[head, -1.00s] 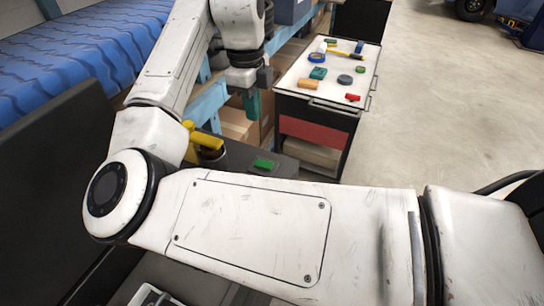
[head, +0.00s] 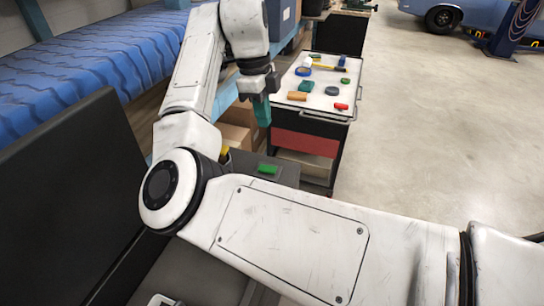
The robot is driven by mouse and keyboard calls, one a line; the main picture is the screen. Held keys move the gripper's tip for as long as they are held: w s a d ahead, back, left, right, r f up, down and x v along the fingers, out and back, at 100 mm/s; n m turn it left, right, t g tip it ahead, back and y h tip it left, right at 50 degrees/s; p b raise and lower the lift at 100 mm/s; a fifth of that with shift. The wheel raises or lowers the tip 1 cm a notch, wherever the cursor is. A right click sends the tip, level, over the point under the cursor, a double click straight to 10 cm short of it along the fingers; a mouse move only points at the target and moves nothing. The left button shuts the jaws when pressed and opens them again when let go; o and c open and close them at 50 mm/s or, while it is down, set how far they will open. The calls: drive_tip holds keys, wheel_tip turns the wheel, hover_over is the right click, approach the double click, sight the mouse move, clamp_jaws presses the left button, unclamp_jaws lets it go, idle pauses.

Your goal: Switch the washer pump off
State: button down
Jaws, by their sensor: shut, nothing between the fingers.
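A green switch (head: 268,168) sits on top of a dark grey box (head: 284,174), just beyond my arm; I take it to be the pump's switch. Its on or off position is too small to tell. My gripper (head: 262,116), with teal fingers, hangs pointing down above and beyond the switch in the picture, apart from it. Its fingers are shut and empty. A raised black panel (head: 75,185) stands at the left beside the box's grey body. My forearm covers part of the area below the switch.
A tool cart (head: 318,125) with a white top stands beyond, holding several small tools and blocks. Cardboard boxes (head: 238,122) sit under a blue rack behind my arm. The concrete floor at right is clear.

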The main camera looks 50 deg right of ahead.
sight(273, 169)
drive_tip(key=f, duration=0.4)
drive_tip(key=s+f+p, duration=0.1)
drive_tip(key=f, duration=0.4)
drive_tip(key=f+p, duration=0.1)
drive_tip(key=f, duration=0.4)
drive_tip(key=shift+s+d, duration=0.35)
drive_tip(key=shift+s, duration=0.05)
